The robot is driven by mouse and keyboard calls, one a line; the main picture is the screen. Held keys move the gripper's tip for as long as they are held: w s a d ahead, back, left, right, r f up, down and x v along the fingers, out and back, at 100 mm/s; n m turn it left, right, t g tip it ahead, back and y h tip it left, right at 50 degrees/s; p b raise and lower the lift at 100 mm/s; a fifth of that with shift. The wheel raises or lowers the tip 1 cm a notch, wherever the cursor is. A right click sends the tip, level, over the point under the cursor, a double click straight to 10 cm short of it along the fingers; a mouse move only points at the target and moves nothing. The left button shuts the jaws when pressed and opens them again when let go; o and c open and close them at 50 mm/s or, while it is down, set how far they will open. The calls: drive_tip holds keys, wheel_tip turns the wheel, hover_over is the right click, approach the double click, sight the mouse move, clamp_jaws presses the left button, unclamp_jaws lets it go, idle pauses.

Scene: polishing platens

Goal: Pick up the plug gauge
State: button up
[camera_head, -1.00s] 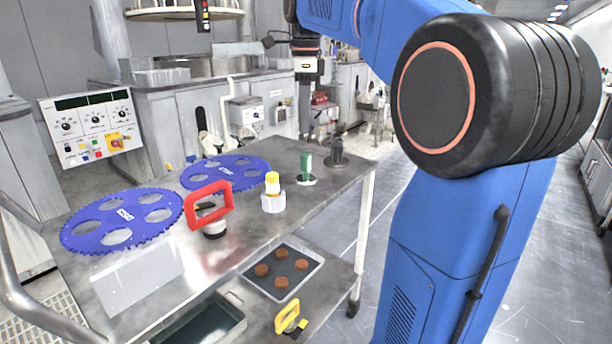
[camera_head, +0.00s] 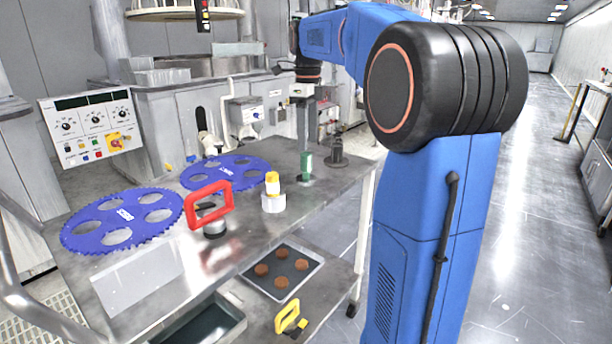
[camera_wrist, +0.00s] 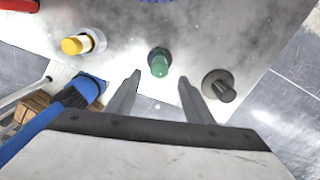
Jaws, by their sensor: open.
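A small upright green cylinder (camera_head: 306,164), which looks like the plug gauge, stands on the grey metal table (camera_head: 240,262). In the wrist view the green cylinder (camera_wrist: 159,66) stands in a dark round base, ahead of and between my fingertips. My gripper (camera_wrist: 159,78) is open and empty, its two grey fingers apart on either side of the green piece's line. In the head view my gripper (camera_head: 304,145) points down just above the green piece; whether it touches it cannot be told.
A dark grey post on a disc (camera_wrist: 219,86) stands close to the right finger. A yellow-topped white cylinder (camera_head: 273,188), a red-handled tool (camera_head: 210,207) and two blue toothed discs (camera_head: 122,220) share the table. A tray of brown pucks (camera_head: 282,270) lies on the lower shelf.

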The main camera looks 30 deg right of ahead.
sight(306, 153)
drive_tip(key=shift+w+a+f, duration=0.1)
drive_tip(key=shift+a+f, duration=0.05)
drive_tip(key=shift+f, duration=1.85)
drive_tip(key=shift+w+a+f, duration=0.1)
drive_tip(key=shift+f, duration=1.85)
clamp_jaws()
